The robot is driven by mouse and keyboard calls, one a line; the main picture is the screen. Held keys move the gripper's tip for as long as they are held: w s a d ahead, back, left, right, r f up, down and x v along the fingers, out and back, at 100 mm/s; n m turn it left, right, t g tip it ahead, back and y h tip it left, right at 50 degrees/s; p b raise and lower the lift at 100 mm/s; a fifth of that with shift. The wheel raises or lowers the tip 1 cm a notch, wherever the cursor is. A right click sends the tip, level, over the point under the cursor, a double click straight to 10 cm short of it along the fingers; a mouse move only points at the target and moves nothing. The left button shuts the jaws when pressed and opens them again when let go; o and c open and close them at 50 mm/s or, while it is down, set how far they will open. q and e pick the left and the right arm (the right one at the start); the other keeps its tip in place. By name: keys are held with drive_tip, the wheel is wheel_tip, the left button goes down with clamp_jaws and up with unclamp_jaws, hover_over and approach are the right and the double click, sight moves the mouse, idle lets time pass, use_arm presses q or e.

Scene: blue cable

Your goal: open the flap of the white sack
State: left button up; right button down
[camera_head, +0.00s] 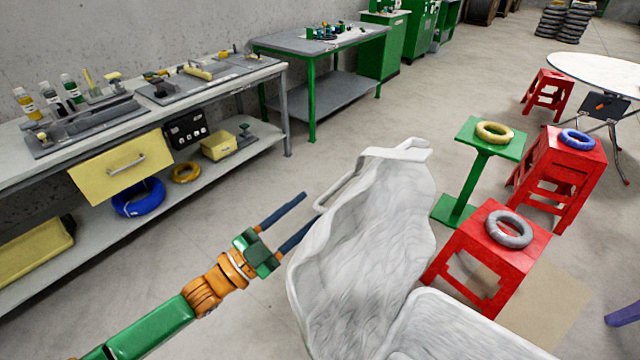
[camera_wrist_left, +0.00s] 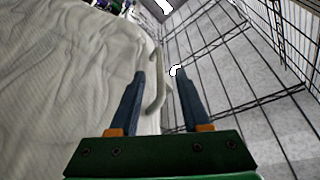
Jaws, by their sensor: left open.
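The white sack (camera_head: 375,240) is a large, wrinkled white shape in the middle of the head view, with a raised rim (camera_head: 405,152) at its top. A second white piece with a thick edge (camera_head: 450,332) shows at the bottom; I cannot tell whether it is the flap. My left gripper (camera_head: 311,208) is open at the sack's left edge. In the left wrist view, a pale strip (camera_wrist_left: 158,88) of the sack's edge shows between the fingers of the left gripper (camera_wrist_left: 158,72), with the sack's wrinkled side (camera_wrist_left: 65,80) to the left. Contact is unclear. My right gripper is out of view.
A workbench (camera_head: 225,85) with tools stands at the left, with a yellow drawer (camera_head: 122,168). Red stools (camera_head: 500,250) and a green stand (camera_head: 482,160) carrying cable coils stand to the right. Wire mesh (camera_wrist_left: 225,70) shows right of the fingers in the wrist view.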

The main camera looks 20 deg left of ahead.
sight(334, 187)
use_arm(q)
drive_tip(key=shift+w+d+r+p, duration=0.25)
drive_tip(key=shift+w+d+r, duration=0.1)
drive_tip(key=shift+d+r, duration=0.25)
drive_tip(key=shift+w+d+r+p, duration=0.2)
drive_tip(key=shift+w+d+r, duration=0.1)
drive_tip(key=shift+d+r, duration=0.25)
drive_tip(key=x, duration=0.4)
drive_tip(key=shift+w+d+f+p, duration=0.1)
drive_tip(key=shift+w+f+p, duration=0.15)
drive_tip(key=shift+w+p, duration=0.1)
drive_tip(key=shift+s, duration=0.15)
clamp_jaws()
